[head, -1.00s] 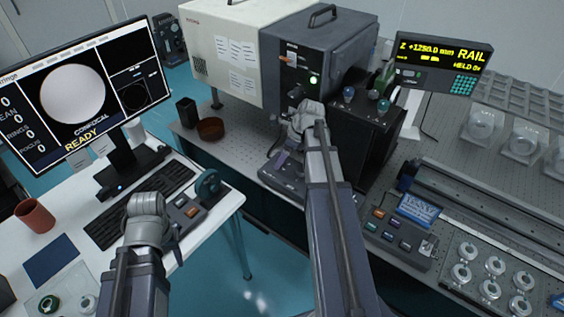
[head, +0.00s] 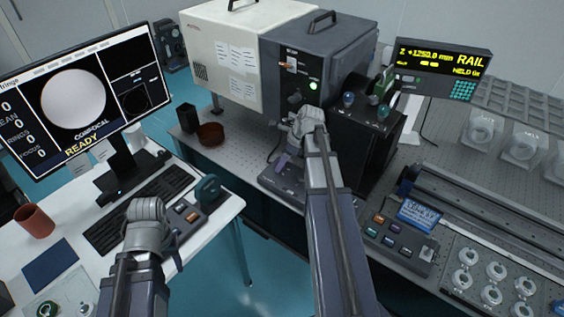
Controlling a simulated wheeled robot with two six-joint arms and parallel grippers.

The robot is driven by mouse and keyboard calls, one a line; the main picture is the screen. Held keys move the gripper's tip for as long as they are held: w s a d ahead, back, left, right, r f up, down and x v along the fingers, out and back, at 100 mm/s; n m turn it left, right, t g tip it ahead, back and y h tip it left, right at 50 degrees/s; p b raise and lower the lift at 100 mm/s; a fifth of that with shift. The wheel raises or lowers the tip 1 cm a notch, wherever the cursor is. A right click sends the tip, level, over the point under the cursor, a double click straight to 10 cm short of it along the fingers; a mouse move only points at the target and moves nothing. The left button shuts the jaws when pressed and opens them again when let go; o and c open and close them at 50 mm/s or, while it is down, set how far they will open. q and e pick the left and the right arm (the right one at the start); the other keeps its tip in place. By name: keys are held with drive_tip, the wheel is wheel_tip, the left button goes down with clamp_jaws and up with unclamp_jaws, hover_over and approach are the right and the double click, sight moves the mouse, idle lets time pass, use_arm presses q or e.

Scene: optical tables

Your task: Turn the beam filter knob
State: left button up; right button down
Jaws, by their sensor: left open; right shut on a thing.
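The dark grey box (head: 345,50) at the back of the optical table has a front panel with a lit green button and a dark knob (head: 295,98), which I take for the beam filter knob. My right gripper (head: 299,110) is right at this knob, just below it in the head view. It is shut on the knob, though my own wrist hides most of the fingers. My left gripper (head: 172,238) is open and empty, low over the front of the white desk, by a small button box. Its fingertips are partly hidden by its wrist.
The white desk (head: 205,235) holds a monitor (head: 75,95), a keyboard and a red-brown cup (head: 35,221). Right of my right arm stand a black box (head: 352,145), a button console (head: 400,235) and a rail. A brown dish (head: 211,133) lies left of the panel.

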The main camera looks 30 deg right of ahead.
drive_tip(key=shift+w+d+n, duration=0.1)
drive_tip(key=shift+n, duration=0.6)
drive_tip(key=shift+n+g+y, duration=0.3)
drive_tip(key=shift+n+g, duration=0.2)
drive_tip(key=shift+n, duration=0.3)
drive_tip(key=shift+c, duration=2.2)
unclamp_jaws()
